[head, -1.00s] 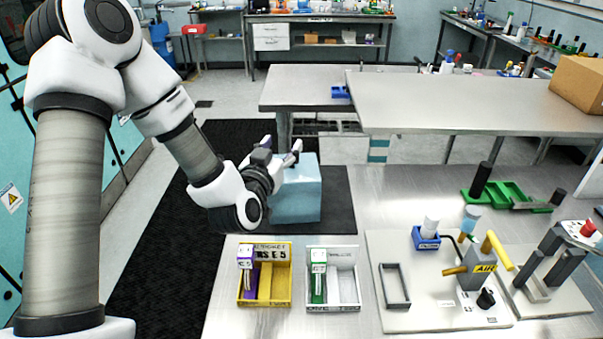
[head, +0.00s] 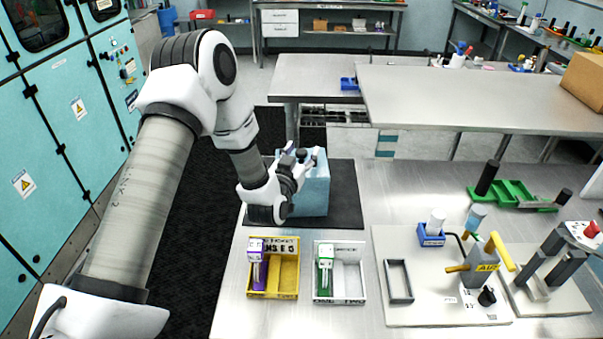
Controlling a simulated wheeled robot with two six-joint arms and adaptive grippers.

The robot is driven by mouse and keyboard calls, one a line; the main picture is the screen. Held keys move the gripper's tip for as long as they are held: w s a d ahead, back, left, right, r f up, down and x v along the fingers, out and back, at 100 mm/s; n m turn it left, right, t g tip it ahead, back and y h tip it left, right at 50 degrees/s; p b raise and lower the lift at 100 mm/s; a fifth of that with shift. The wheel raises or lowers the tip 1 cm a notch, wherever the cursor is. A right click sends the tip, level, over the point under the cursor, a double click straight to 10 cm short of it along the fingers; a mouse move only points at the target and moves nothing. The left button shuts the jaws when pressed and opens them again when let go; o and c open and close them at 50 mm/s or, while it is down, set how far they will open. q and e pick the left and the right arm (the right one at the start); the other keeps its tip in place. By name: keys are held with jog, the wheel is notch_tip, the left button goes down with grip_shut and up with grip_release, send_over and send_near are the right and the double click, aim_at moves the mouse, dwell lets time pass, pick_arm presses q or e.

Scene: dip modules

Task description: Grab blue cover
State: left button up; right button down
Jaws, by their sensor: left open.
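A light blue box-like cover (head: 317,190) stands on the black mat (head: 345,195) at the left end of the near bench. My left gripper (head: 303,155) is open, with its fingers pointing up and right near the cover's top. It hides the cover's left part and some of its upper edge. I cannot tell whether the fingers touch it. My right gripper is out of view.
A yellow tray (head: 288,245) and a white tray (head: 359,287) hold modules in front of the mat. A fixture board (head: 415,315) with a grey frame and an air tool stands right of them. A green rack (head: 515,190) lies further back.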

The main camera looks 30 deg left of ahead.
pick_arm(q)
jog(key=shift+w+f, duration=0.1)
jog(key=shift+w, duration=0.05)
grip_shut()
